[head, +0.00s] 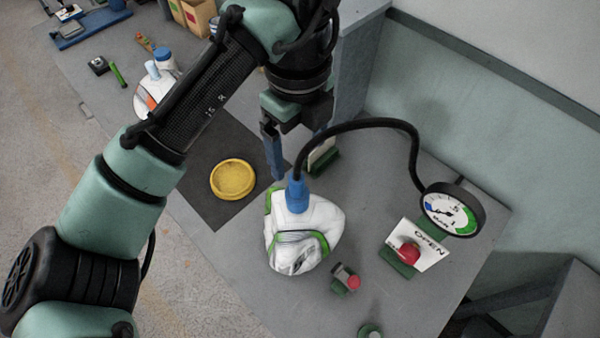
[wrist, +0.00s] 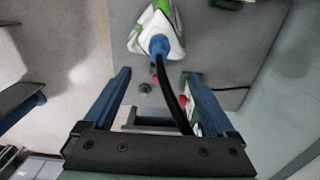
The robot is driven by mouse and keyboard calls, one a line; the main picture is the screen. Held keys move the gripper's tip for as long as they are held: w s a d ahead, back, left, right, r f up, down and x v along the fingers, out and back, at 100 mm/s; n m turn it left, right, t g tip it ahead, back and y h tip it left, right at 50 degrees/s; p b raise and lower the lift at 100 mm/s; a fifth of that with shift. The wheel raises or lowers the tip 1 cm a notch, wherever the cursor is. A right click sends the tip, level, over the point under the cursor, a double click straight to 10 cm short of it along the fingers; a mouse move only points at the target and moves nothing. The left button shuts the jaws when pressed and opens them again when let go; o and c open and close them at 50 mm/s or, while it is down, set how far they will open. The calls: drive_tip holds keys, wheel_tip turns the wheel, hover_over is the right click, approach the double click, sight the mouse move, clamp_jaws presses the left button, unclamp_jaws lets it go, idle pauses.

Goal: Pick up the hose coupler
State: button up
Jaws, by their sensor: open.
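The hose coupler (head: 297,193) is a blue piece at the end of a black hose (head: 385,123). It sits upright on top of a white and green ball (head: 311,217). My gripper (head: 298,170) is open above the coupler, its blue fingers pointing down. In the wrist view, the coupler (wrist: 158,44) lies beyond the fingertips, roughly centred between the fingers of my gripper (wrist: 158,76), with nothing held. The hose runs between the fingers in that view. The ball (wrist: 156,24) shows behind the coupler.
A pressure gauge (head: 452,209) stands at the hose's other end. A red button with an OPEN card (head: 428,245) and a smaller red-tipped part (head: 347,279) stand right of the ball. A yellow round dish (head: 233,179) lies on a dark mat (head: 207,207) to the left.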

sight(299, 178)
wheel_tip(299, 178, down, 7)
drive_tip(key=shift+f+b, duration=0.2)
drive_tip(key=shift+b, duration=0.1)
drive_tip(key=shift+w+a+f+p, duration=0.1)
drive_tip(key=shift+f+p, duration=0.4)
drive_tip(key=shift+f, duration=0.9)
drive_tip(key=shift+a+f+p, duration=0.1)
drive_tip(key=shift+f+p, duration=0.35)
drive_tip(key=shift+f, duration=0.9)
clamp_jaws()
